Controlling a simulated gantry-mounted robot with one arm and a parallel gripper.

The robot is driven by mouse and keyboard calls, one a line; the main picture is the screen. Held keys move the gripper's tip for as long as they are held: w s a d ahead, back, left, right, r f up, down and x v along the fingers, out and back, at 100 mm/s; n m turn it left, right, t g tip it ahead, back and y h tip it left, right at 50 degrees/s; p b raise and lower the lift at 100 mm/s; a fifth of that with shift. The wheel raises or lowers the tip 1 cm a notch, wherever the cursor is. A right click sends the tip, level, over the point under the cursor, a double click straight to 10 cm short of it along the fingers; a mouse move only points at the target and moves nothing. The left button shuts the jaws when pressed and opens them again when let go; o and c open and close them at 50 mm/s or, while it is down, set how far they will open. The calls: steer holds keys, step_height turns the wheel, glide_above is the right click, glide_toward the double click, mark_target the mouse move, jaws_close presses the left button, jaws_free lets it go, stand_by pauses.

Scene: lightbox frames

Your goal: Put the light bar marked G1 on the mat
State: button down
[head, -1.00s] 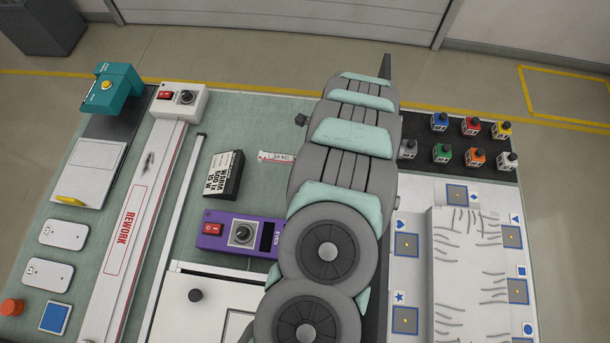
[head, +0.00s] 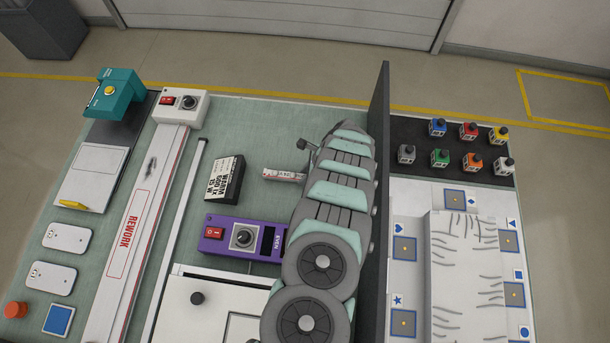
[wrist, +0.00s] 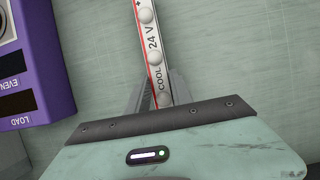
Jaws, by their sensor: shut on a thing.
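A narrow white light bar (head: 284,175) with a red edge lies in front of my arm in the head view. The wrist view shows the bar (wrist: 150,40) with clear domes and the print "24 V" and "COOL"; I cannot read G1 on it. My gripper (wrist: 161,100) is shut on its near end, and the bar points away from the fingers. In the head view my arm hides the gripper. I cannot tell its height above the green surface. A dark mat-like area (head: 400,180) at the upper right bears several coloured knobbed blocks; I cannot tell whether it is the mat.
A tall dark upright panel (head: 379,110) stands right of my arm. A purple box (head: 213,246) is just left of it, with a black and white box (head: 225,178) behind. Green surface is clear behind the bar.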

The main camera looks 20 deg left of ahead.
steer(key=shift+f, duration=0.45)
steer(key=shift+f, duration=0.2)
steer(key=c, duration=1.1)
jaws_free()
steer(key=shift+r, duration=0.1)
steer(key=shift+w+d+r, duration=0.1)
steer(key=shift+d+r, duration=0.05)
steer(key=shift+r, duration=0.45)
steer(key=shift+b+v, duration=0.8)
steer(key=shift+v, duration=4.75)
